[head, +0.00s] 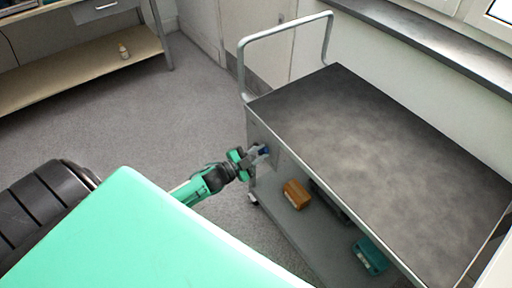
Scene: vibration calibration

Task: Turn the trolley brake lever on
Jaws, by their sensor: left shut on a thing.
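The trolley (380,150) stands at the right with a dark mottled top and a bent metal push handle (285,32) at its far end. My left gripper (264,151) is at the trolley's near side, close to its far left corner post. It is shut on a small dark blue piece, which looks like the brake lever (267,150). The fingers cover most of the lever, so its angle cannot be told. My right gripper is not in view.
The trolley's lower shelf holds an orange-brown box (296,194) and a teal box (370,256). A shelf unit (90,68) with a small bottle (123,51) stands at the upper left. A window sill (430,40) runs behind the trolley. Grey floor (130,125) is clear.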

